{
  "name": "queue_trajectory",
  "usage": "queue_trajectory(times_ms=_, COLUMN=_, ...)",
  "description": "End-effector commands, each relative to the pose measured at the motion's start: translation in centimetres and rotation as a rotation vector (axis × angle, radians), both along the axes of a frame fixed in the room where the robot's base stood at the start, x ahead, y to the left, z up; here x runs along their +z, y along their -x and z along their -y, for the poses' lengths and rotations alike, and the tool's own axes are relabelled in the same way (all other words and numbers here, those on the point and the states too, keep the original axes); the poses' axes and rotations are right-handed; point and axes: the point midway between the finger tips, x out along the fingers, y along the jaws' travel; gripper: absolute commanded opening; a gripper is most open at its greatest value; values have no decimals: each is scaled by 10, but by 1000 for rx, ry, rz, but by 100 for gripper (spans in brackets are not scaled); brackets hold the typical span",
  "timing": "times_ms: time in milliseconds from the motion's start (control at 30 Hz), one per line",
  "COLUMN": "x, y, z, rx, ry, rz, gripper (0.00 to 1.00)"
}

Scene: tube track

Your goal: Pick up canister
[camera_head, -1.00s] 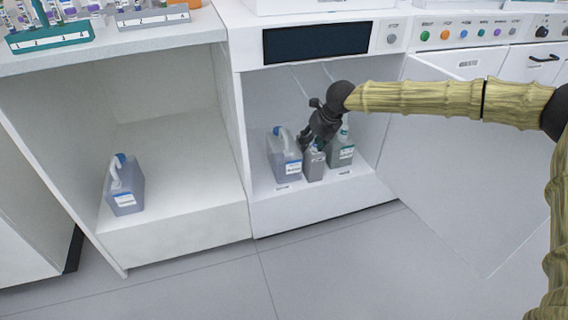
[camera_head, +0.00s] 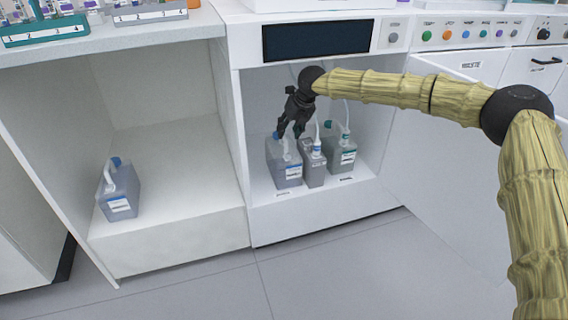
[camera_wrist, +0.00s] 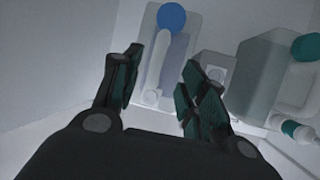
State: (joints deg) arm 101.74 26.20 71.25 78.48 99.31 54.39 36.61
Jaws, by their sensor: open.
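Three canisters stand side by side in the open cabinet in the head view: a left one (camera_head: 284,172) with a blue cap, a narrow grey middle one (camera_head: 313,172), and a right one (camera_head: 342,158) with a teal cap. My gripper (camera_head: 290,132) is open above the left canister. In the wrist view my open gripper (camera_wrist: 158,82) has the left canister's white handle (camera_wrist: 155,68) and blue cap (camera_wrist: 171,17) showing between and beyond its fingers. I cannot tell whether the fingers touch it. Another canister (camera_head: 122,192) with a blue cap stands in the left compartment.
The cabinet door (camera_head: 440,170) stands open on the right. A white dividing wall (camera_head: 232,140) separates the two compartments. Racks of tubes (camera_head: 46,30) stand on the counter above. The left compartment has free floor around its canister.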

Motion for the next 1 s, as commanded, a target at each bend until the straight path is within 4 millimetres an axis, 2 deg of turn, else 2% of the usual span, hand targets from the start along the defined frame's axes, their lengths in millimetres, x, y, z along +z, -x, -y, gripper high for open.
queue_trajectory(times_ms=167, x=-1, y=-6, z=-6, rx=-1, ry=-1, rz=0, gripper=42)
queue_trajectory(times_ms=400, x=-35, y=-16, z=-14, rx=0, ry=0, rz=-1, gripper=42)
queue_trajectory(times_ms=500, x=-43, y=-20, z=-16, rx=-1, ry=0, rz=1, gripper=42)
queue_trajectory(times_ms=767, x=-45, y=-22, z=-19, rx=0, ry=0, rz=1, gripper=42)
queue_trajectory(times_ms=800, x=-45, y=-22, z=-19, rx=0, ry=0, rz=1, gripper=41)
queue_trajectory(times_ms=867, x=-45, y=-22, z=-19, rx=0, ry=0, rz=1, gripper=30)
queue_trajectory(times_ms=1000, x=-45, y=-22, z=-18, rx=-1, ry=-1, rz=1, gripper=4)
